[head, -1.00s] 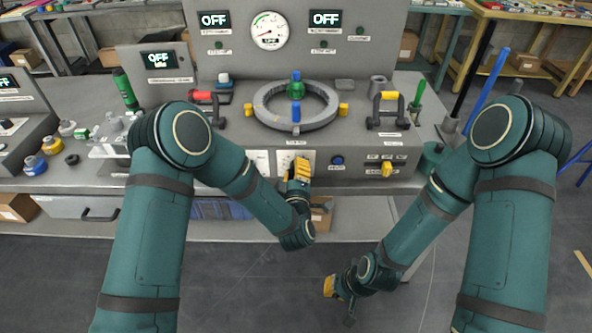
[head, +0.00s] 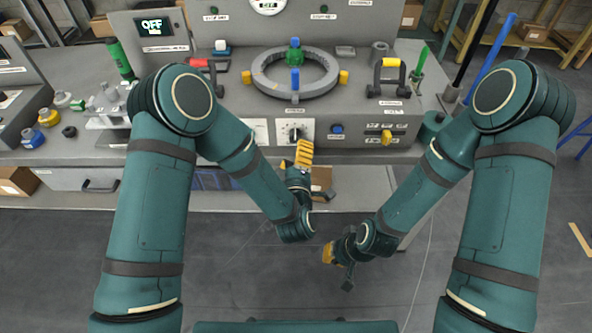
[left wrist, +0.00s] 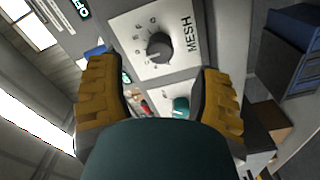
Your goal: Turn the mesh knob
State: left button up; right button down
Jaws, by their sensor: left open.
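The mesh knob (left wrist: 159,47) is a dark round knob on a white plate marked MESH in the left wrist view. In the head view the knob (head: 295,133) sits on the front of the grey console. My left gripper (left wrist: 158,77) is open, its yellow fingers apart on either side below the knob, and nothing is between them. In the head view the left gripper (head: 304,153) is just in front of and below the knob plate, apart from the knob. My right gripper (head: 328,253) hangs low over the floor at the right; its finger opening is unclear.
A teal knob (left wrist: 181,106) on another white plate is beside the mesh plate. The console top holds a grey ring wheel (head: 259,92), a red-handled part (head: 200,63) and a yellow-and-black handle (head: 389,63). A blue button (head: 337,129) is right of the knob. The floor in front is clear.

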pick_arm(q)
jog(key=s, duration=0.6)
jog(key=shift+s, duration=0.15)
